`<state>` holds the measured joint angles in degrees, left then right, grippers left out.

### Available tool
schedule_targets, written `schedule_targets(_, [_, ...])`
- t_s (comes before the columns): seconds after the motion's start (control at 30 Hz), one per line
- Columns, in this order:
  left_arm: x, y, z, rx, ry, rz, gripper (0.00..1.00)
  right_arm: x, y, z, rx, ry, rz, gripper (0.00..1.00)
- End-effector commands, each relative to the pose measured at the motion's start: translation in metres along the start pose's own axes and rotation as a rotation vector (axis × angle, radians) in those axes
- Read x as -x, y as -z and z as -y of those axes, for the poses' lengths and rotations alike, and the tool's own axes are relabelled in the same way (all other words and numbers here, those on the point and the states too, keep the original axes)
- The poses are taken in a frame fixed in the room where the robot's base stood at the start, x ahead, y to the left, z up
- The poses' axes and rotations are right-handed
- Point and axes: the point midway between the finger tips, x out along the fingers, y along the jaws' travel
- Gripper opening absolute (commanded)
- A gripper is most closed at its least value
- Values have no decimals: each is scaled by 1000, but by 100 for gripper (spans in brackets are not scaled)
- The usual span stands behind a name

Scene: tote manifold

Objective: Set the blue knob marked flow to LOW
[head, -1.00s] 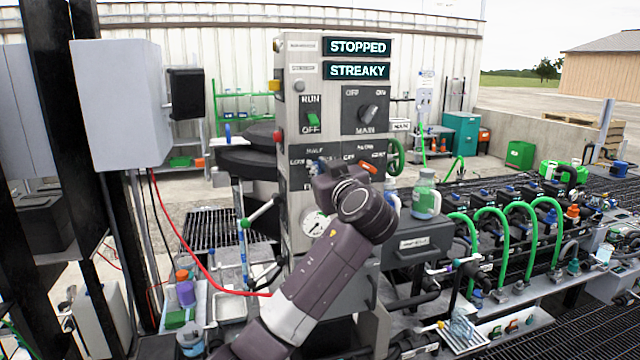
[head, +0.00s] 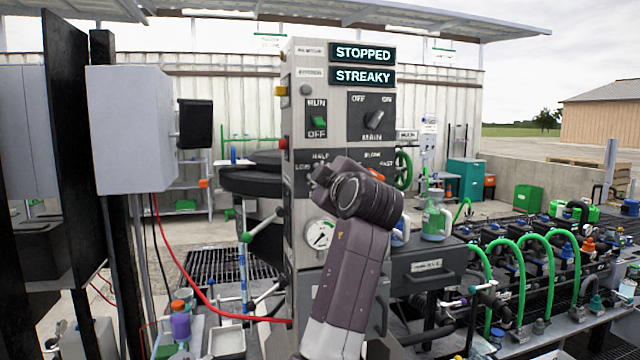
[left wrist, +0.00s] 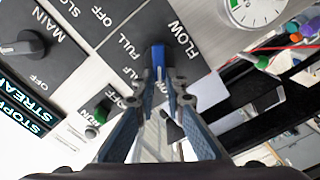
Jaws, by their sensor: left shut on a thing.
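The blue knob (left wrist: 158,60) marked FLOW shows in the left wrist view on the dark panel (left wrist: 115,45), with FULL and HALF lettering beside it. My left gripper (left wrist: 161,86) is shut on this knob, its two fingers on either side. The fingers partly cover the lettering near HALF; which label the knob points to is unclear. In the head view my left wrist stands in front of the control column (head: 300,210) and hides the knob; HALF and LOW lettering shows just above and left of it. My right gripper is in neither view.
Displays on the column read STOPPED (head: 363,53) and STREAKY (head: 363,76). The MAIN switch (head: 374,118) and green RUN switch (head: 317,121) sit above the knob row. A gauge (head: 320,234) is below. A red cable (head: 215,304) hangs left; a bottle (head: 436,219) stands right.

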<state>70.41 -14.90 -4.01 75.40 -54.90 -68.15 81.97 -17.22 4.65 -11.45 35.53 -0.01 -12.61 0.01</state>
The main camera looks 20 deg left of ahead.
Motion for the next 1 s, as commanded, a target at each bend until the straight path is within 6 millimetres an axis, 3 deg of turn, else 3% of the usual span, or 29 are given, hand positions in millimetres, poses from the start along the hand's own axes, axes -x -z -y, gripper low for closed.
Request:
schedule_targets(0.73, [0,-1,3,89,4,2,0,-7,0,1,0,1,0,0])
schedule_targets(0.77, [0,-1,3,89,4,2,13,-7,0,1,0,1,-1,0])
schedule_targets(0.9, [0,-1,3,88,3,1,28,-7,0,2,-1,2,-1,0])
schedule_targets(1.0, [0,-1,3,88,2,1,28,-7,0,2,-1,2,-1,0])
